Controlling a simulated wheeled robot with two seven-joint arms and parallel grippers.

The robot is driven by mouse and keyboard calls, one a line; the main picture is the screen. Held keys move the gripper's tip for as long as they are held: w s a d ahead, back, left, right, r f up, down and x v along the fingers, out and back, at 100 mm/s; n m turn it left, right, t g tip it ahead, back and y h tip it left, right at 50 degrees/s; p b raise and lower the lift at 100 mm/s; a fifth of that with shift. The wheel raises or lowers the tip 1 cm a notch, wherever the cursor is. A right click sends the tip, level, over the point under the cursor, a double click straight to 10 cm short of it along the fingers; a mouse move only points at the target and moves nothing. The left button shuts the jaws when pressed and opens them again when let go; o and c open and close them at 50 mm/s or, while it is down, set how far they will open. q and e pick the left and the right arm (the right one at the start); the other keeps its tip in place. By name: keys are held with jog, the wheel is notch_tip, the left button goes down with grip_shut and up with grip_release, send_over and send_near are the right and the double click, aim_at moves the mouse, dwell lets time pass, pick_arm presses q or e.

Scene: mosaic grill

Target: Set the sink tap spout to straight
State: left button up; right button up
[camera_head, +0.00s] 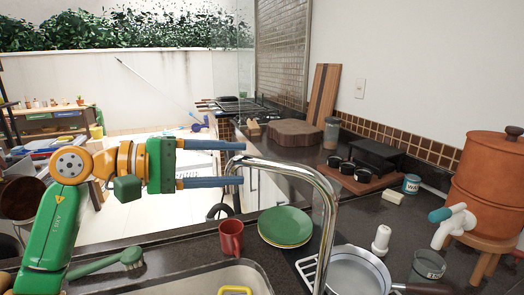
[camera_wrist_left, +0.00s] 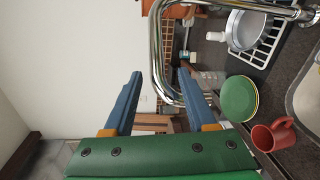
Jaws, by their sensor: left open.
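The chrome sink tap spout (camera_head: 300,171) rises beside the sink and arches to the left in the head view, its end turned down near my left gripper. My left gripper (camera_head: 242,163) is open, its two blue fingers pointing right at the spout's end. In the left wrist view the curved spout (camera_wrist_left: 156,62) shows between the two fingertips (camera_wrist_left: 159,74), and one finger hides part of its end. I cannot tell whether a finger touches it. My right gripper is not in view.
A red mug (camera_head: 231,238) and stacked green plates (camera_head: 285,226) stand below the spout. A pan (camera_head: 357,270) sits on a rack right of the tap. A green brush (camera_head: 108,262) lies left of the sink (camera_head: 190,284). A clay water filter (camera_head: 490,180) stands far right.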

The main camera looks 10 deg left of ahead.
aim_at(259, 164)
pick_arm(q)
jog(key=d, duration=0.1)
jog(key=d+p, duration=0.1)
jog(key=d, duration=0.1)
jog(key=d+p, duration=0.1)
jog(key=d, duration=0.1)
jog(key=shift+d+r, duration=0.15)
jog(key=shift+r, duration=0.25)
jog(key=shift+w+d+f+p, duration=0.35)
jog(key=shift+w+d+p, duration=0.1)
jog(key=shift+w+d, duration=0.2)
jog(key=shift+w+a+f, duration=0.2)
jog(key=shift+w+f, duration=0.05)
jog(key=shift+w, duration=0.15)
jog(key=shift+s+r, duration=0.1)
jog(key=shift+s, duration=0.15)
jog(key=c, duration=0.9)
grip_shut()
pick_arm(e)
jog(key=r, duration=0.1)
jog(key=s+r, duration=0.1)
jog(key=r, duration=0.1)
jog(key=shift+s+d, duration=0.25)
